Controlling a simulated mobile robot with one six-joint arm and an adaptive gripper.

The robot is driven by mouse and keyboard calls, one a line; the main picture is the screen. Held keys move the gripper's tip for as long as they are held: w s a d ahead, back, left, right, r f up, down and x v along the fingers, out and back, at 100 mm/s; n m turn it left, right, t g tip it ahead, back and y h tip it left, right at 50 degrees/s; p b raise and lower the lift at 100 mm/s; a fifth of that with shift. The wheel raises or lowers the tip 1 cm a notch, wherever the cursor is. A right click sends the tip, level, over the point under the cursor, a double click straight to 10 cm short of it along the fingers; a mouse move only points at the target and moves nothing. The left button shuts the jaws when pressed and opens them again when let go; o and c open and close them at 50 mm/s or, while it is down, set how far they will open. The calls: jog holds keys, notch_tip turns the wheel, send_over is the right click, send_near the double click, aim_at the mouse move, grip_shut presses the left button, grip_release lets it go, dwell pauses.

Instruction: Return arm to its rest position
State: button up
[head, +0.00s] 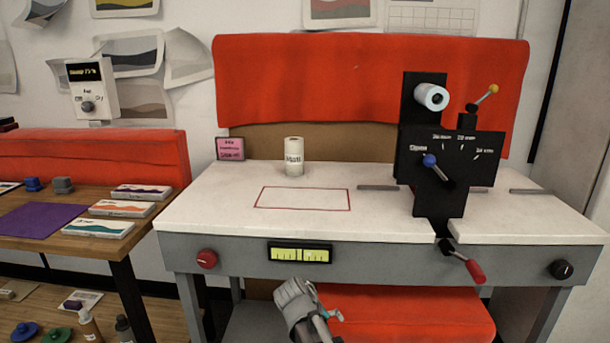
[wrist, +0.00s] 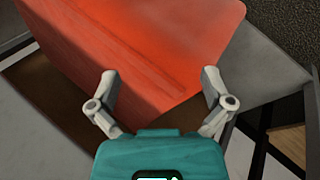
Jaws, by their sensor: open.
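My gripper shows in the wrist view (wrist: 158,88) with its two grey fingers spread wide apart and nothing between them. Behind the fingers is a red-orange padded surface (wrist: 170,40). In the head view my arm's grey end part is at the bottom middle, in front of the white-topped bench (head: 215,205) and below its top. In that view the fingertips are not clear. Part of my gripper's teal body shows there beside a red seat (head: 420,310).
A white roll (head: 293,158) stands upright behind a red-outlined rectangle on the bench. A black machine (head: 450,160) with levers stands at right. A red-handled crank (head: 473,268) juts from the bench front. A wooden table (head: 95,245) with boxes is at left.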

jog(key=shift+s+d+f+m+g+y, duration=1.4)
jog(key=shift+s+d+m+y, duration=1.15)
jog(key=shift+s+d, duration=2.35)
notch_tip(320, 180, up, 30)
jog(key=w+d+p, duration=0.1)
jog(key=p, duration=2.9)
jog(key=shift+w+n+y, duration=0.25)
jog(key=shift+n+y, duration=0.2)
jog(key=shift+d, duration=0.1)
